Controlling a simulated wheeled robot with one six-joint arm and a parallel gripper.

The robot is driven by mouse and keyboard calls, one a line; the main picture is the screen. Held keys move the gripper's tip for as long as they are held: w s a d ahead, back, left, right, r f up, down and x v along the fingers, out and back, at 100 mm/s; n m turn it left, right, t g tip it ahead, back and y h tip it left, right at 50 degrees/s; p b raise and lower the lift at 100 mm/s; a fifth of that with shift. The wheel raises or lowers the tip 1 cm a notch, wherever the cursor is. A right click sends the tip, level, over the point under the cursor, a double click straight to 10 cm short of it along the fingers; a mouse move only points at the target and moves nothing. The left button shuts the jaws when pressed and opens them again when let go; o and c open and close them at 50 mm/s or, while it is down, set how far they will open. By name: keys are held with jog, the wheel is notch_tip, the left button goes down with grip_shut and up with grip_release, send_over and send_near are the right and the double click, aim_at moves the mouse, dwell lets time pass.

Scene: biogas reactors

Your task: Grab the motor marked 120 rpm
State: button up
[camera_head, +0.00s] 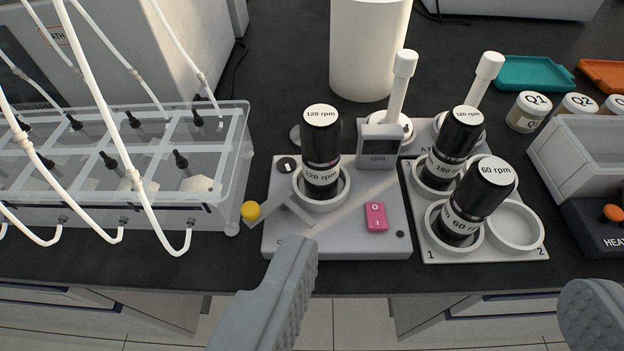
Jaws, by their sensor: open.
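The black motor marked 120 rpm (321,150) stands upright in the white ring of a grey base unit (375,232). A lever with a yellow knob (251,211) lies at the front left of that ring. My gripper (440,300) is open, with one finger low in the middle and the other at the bottom right corner. It is empty and nearer the camera than the motors. The 120 rpm motor is behind and left of the gap between the fingers, apart from both.
The 60 rpm motor (472,203) and 180 rpm motor (454,146) stand in a holder (522,252) to the right; one front cup is empty. A clear tank (120,218) with tubes is left. A white cylinder (366,50) stands behind. Jars (528,112) are at right.

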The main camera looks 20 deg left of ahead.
aim_at(322, 126)
jog(key=w+a+n+g+y, duration=0.1)
jog(key=w+a+n+g, duration=0.15)
jog(key=w+g, duration=0.4)
jog(key=w+a+n+g, duration=0.2)
jog(key=w+a+g, duration=0.15)
jog(key=w, duration=0.55)
jog(key=shift+t, duration=0.4)
jog(key=x, duration=0.8)
jog(key=a+x, duration=0.1)
jog(key=x, duration=0.3)
jog(key=shift+w+a, duration=0.15)
jog(key=shift+w, duration=0.05)
jog(key=shift+w+x, duration=0.1)
jog(key=shift+x, duration=1.25)
jog(key=shift+w+x, duration=0.15)
jog(key=shift+x, duration=1.15)
jog(key=shift+a+r, duration=0.1)
jog(key=shift+r, duration=0.05)
jog(key=c, duration=1.5)
jog(key=shift+r, duration=0.15)
